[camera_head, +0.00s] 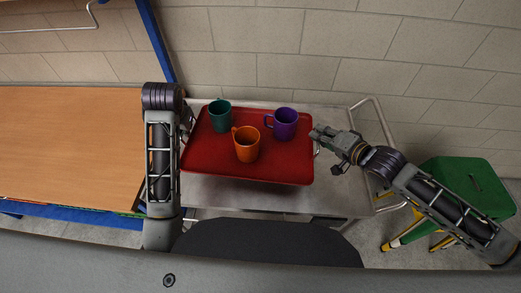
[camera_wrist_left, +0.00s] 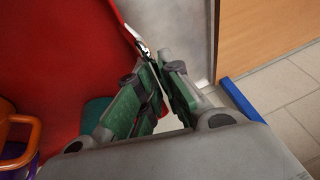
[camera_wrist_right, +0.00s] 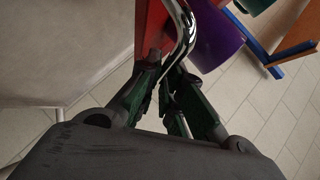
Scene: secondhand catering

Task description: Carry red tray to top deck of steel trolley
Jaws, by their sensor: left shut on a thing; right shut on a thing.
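The red tray (camera_head: 210,160) is over the top deck of the steel trolley (camera_head: 345,195). A dark shadow lies under its front edge; I cannot tell whether it touches the deck. A teal mug (camera_head: 220,115), an orange mug (camera_head: 246,148) and a purple mug (camera_head: 284,123) stand upright on it. My left gripper (camera_head: 188,122) is shut on the tray's left handle, and the left wrist view shows its fingers (camera_wrist_left: 160,88) at the metal bar. My right gripper (camera_head: 317,140) is shut on the right chrome handle (camera_wrist_right: 184,30), though its fingers partly hide the grip.
A wooden-topped table (camera_head: 70,145) with a blue frame (camera_head: 155,40) stands at the left. A green stool (camera_head: 468,188) stands right of the trolley. The trolley's rail (camera_head: 383,125) rises at its right end. A block wall (camera_head: 300,65) is behind.

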